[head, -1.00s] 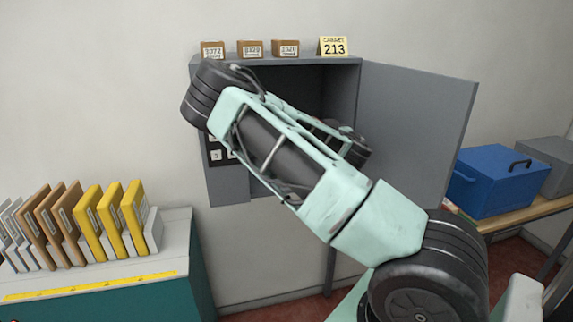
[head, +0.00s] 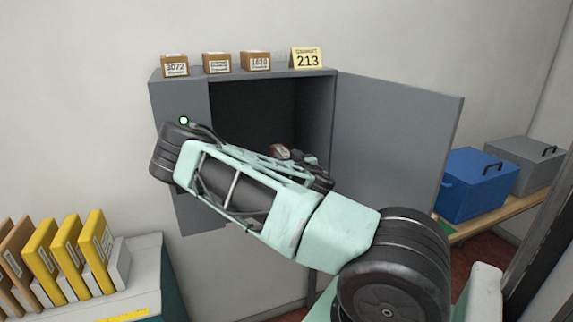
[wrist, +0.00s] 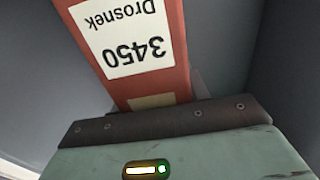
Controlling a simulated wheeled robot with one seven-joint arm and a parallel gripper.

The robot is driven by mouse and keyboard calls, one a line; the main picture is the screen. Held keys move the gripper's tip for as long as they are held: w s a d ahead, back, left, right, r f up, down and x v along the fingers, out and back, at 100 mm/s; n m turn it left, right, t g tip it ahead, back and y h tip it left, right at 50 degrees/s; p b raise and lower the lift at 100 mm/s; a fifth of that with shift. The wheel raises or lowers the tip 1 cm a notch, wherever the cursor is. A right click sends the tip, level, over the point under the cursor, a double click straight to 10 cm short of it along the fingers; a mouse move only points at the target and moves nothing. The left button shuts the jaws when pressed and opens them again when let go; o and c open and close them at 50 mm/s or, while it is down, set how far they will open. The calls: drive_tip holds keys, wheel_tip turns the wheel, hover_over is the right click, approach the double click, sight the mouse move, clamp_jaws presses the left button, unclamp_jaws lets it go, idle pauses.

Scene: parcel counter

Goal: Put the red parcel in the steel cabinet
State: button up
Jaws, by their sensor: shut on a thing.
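The steel cabinet (head: 166,100) is on the wall, with its door (head: 400,140) swung open to the right and a dark interior. The red parcel (wrist: 182,62) fills the middle of the wrist view, with a white label reading 3450 Drosnek, upside down. My gripper (wrist: 158,108) is shut on its near end. Grey walls stand on both sides of the parcel there. In the head view only a small bit of the parcel (head: 279,151) shows before the dark opening, beyond my arm. My arm hides the rest and the gripper there; contact with the cabinet floor cannot be seen.
Small brown boxes (head: 216,62) and a yellow 213 sign (head: 306,58) stand on the cabinet top. Yellow binders (head: 68,258) stand on a counter at lower left. A blue box (head: 474,184) and a grey box (head: 526,163) sit on a shelf right of the door.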

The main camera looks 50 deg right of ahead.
drive_tip(key=shift+f, duration=1.4)
drive_tip(key=shift+f, duration=0.15)
drive_tip(key=o, duration=1.2)
drive_tip(key=shift+s, duration=0.1)
drive_tip(key=p+v, duration=0.1)
drive_tip(key=v, duration=1)
drive_tip(key=shift+s+a, duration=0.2)
drive_tip(key=shift+s, duration=0.15)
